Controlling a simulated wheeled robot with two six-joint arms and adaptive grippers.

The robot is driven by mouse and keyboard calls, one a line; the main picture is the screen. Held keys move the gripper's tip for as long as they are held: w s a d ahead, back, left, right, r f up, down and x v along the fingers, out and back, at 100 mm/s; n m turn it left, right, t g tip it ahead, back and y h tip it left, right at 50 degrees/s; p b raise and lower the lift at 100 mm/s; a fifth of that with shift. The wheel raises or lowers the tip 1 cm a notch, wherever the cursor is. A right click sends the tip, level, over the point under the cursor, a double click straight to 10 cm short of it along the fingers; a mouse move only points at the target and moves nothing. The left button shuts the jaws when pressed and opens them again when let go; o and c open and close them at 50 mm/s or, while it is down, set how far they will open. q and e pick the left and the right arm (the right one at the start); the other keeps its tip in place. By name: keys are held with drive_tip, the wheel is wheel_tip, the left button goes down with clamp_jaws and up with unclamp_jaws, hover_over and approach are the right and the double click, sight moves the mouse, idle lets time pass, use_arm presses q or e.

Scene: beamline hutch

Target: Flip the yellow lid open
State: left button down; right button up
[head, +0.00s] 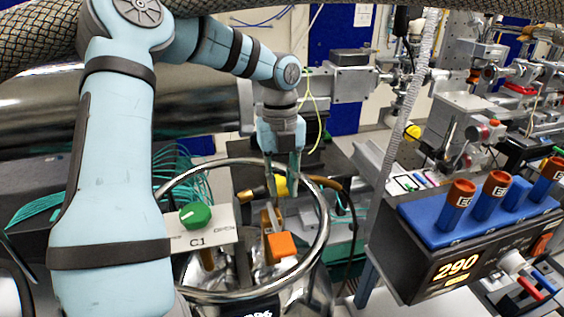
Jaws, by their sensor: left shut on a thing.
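The yellow lid (280,186) is a small yellow piece in the head view, near the far side of a round metal ring. Only part of it shows between the fingers of my left gripper (279,197). My left gripper points down from above, and its fingers are closed in on the yellow piece. The fingers hide its edges, so its hinge and how far it is tilted cannot be made out. My right gripper is not in view.
The metal ring (326,222) surrounds an orange block (282,246). A C1 panel with a green knob (195,216) stands at its left. A blue rack (437,219) of orange-capped tubes sits on a box reading 290 at right. A ribbed hose (408,100) rises between.

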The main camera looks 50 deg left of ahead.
sight(284, 194)
use_arm(q)
drive_tip(key=r+h+p, duration=0.1)
drive_tip(key=g+h+p, duration=0.1)
drive_tip(key=p, duration=0.1)
drive_tip(key=shift+w+a+r, duration=0.15)
drive_tip(key=shift+a+r, duration=0.2)
drive_tip(key=shift+a, duration=0.05)
drive_tip(key=shift+w+a+r+g+h+p, duration=0.15)
drive_tip(key=shift+w+a+g+h+p, duration=0.15)
drive_tip(key=shift+h+p, duration=0.3)
drive_tip(key=shift+w+a+r+g+h, duration=0.15)
drive_tip(key=shift+a+r+g+h, duration=0.3)
drive_tip(key=shift+h, duration=0.55)
drive_tip(key=c, duration=1.5)
unclamp_jaws()
drive_tip(key=shift+o, duration=0.5)
drive_tip(key=shift+w+f, duration=0.1)
drive_tip(key=shift+a, duration=0.1)
drive_tip(key=shift+d, duration=0.2)
